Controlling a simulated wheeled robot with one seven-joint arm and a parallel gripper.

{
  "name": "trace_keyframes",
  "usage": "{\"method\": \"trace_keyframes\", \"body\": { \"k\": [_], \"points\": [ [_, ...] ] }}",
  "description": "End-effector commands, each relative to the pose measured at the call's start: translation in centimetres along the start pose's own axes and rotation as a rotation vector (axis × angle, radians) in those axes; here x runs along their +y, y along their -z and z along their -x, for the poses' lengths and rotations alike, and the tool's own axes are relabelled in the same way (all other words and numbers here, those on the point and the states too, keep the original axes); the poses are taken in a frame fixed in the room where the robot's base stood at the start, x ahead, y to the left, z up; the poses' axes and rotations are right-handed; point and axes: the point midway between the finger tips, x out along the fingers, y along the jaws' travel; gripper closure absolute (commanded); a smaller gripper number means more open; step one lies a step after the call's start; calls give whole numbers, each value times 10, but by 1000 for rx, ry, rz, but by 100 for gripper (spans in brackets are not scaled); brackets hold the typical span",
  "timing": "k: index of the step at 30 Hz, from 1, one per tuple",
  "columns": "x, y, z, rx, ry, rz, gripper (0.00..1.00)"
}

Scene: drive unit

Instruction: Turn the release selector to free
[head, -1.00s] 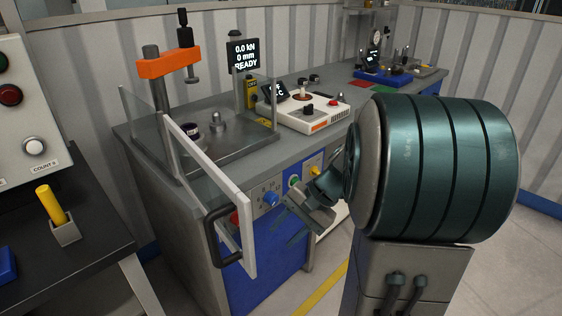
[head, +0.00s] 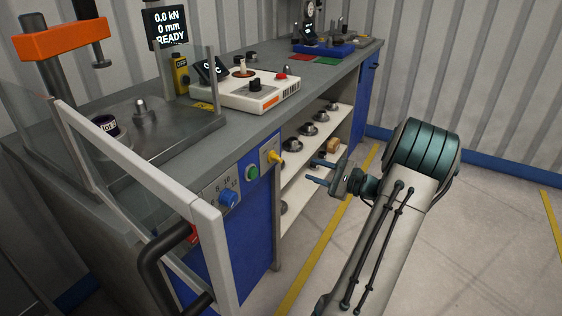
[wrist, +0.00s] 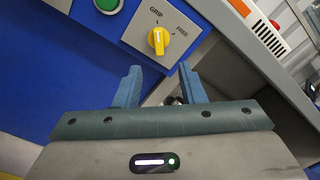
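The release selector is a yellow knob (head: 275,157) at the right end of the bench's front control panel. In the wrist view, the same knob (wrist: 158,41) sits on a pale plate marked GRIP and FREE, and its white mark points up toward GRIP. My gripper (head: 318,172) is open and empty, to the right of the knob and apart from it, with its fingers toward the bench. In the wrist view, the two blue fingers (wrist: 159,70) are spread, with the knob beyond the gap between them. Nothing hides the knob.
A green button (head: 252,173) and a blue dial (head: 229,198) are left of the selector. The clear guard with a white frame (head: 206,222) stands out at the left. Open shelves (head: 315,150) with round parts lie behind my gripper. The floor at right is clear.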

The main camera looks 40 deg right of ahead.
Motion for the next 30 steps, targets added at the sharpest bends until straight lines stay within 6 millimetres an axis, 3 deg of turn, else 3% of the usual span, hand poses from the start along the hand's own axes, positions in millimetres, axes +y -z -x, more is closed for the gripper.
{"method": "trace_keyframes", "body": {
  "k": [9, 15, 21, 30],
  "points": [
    [3, 0, -70, -2, -5, -1, 64],
    [1, 1, -101, 1, -2, -1, 64],
    [0, 1, -115, 3, -1, -1, 64],
    [0, 1, -117, 3, -1, -1, 64]
  ]
}}
